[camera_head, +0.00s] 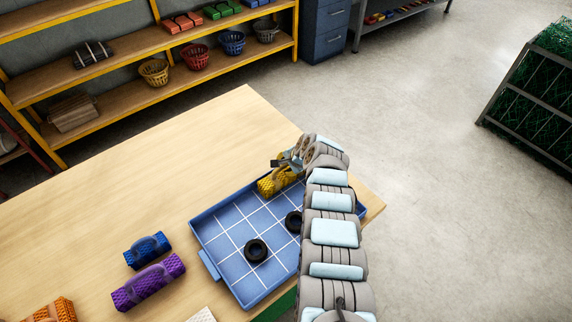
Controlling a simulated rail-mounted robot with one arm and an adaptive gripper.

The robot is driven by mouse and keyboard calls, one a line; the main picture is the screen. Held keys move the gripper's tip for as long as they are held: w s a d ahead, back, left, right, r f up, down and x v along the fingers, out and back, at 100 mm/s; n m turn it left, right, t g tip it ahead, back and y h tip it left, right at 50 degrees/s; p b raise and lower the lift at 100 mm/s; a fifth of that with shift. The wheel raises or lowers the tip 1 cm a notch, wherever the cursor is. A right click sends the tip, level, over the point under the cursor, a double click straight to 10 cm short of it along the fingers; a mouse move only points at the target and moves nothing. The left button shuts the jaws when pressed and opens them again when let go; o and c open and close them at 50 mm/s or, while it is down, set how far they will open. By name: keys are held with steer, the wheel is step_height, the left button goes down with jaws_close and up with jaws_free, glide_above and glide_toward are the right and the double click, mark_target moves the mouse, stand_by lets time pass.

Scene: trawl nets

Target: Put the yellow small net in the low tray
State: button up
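The yellow small net (276,182) is a short rolled bundle at the far edge of the low tray, overlapping that edge in the picture. I cannot tell whether it rests in the tray or is held just above it. The low tray (222,238) is blue with a white grid and lies on the wooden table. My gripper (284,163) is right at the top of the yellow net. Its fingers are small and partly hidden, so their grip is unclear. My arm hides the tray's right part.
Two black rings (257,250) lie in the tray. A blue net (147,250), a purple net (148,282) and an orange net (60,310) lie on the table to the left. The table's far left is clear. Shelves with baskets (195,57) stand behind.

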steer(key=shift+r, duration=0.1)
steer(key=shift+s+d+r+p, duration=0.15)
steer(key=shift+r+p, duration=0.35)
steer(key=shift+p, duration=0.2)
steer(key=p+v, duration=0.2)
steer(key=shift+d+r, duration=0.15)
steer(key=shift+r, duration=0.05)
steer(key=v, duration=0.8)
steer(key=shift+s+p, duration=0.25)
steer(key=shift+p, duration=0.15)
steer(key=shift+d+r, duration=0.1)
steer(key=shift+r, duration=0.05)
